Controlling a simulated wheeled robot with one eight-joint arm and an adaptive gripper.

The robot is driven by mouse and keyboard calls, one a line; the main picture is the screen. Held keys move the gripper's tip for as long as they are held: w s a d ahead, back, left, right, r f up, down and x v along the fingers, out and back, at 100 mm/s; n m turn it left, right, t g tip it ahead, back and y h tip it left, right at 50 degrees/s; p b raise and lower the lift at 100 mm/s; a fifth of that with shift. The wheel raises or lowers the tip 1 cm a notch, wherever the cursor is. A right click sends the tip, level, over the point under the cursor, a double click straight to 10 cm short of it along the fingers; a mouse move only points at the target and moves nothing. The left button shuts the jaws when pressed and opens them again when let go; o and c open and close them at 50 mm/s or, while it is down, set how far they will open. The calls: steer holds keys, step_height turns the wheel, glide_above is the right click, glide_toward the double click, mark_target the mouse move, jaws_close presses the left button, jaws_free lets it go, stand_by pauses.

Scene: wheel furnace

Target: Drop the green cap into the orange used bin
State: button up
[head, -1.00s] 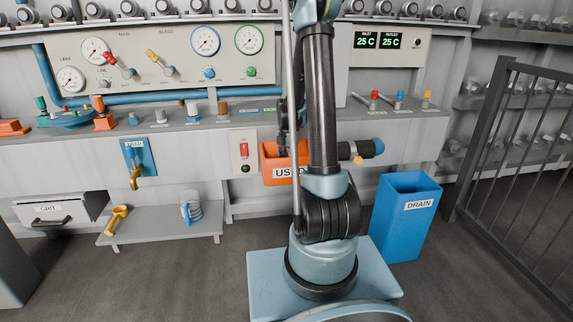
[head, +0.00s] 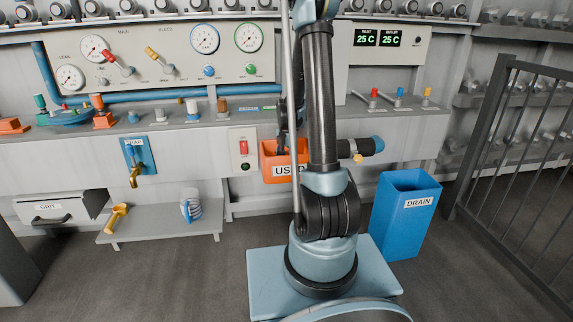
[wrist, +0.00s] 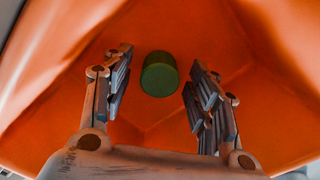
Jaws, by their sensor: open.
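The green cap (wrist: 159,74) shows in the wrist view, inside the orange used bin (wrist: 250,105), beyond my fingertips and apart from both fingers. I cannot tell whether it is falling or resting on the bin's floor. My gripper (wrist: 158,85) is open, its two fingers spread wide, with the orange walls all around it. In the head view the used bin (head: 278,173) hangs on the front of the bench, partly hidden behind my arm. The gripper's fingers are hard to make out there, and the cap is hidden.
A blue drain bin (head: 402,225) stands on the floor to the right. A dark pipe fitting (head: 362,148) sticks out just right of the used bin. A metal fence (head: 510,150) stands at the right. A low shelf (head: 165,222) is at lower left.

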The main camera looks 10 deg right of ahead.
step_height(320, 180, up, 12)
stand_by(0.6)
steer(key=shift+f, duration=0.1)
steer(key=s+r+m, duration=0.1)
steer(key=s, duration=0.1)
steer(key=s+r+m, duration=0.1)
steer(key=s+m, duration=0.1)
steer(key=s, duration=0.1)
steer(key=s+r+m, duration=0.2)
steer(key=s, duration=0.1)
steer(key=shift+s, duration=0.1)
steer(key=s+f+m+t, duration=0.1)
steer(key=s+f+m, duration=0.1)
steer(key=s+m, duration=0.8)
steer(key=s+f+m+t, duration=0.1)
steer(key=s+f+m, duration=0.2)
steer(key=s+m, duration=0.7)
steer(key=shift+s, duration=3.3)
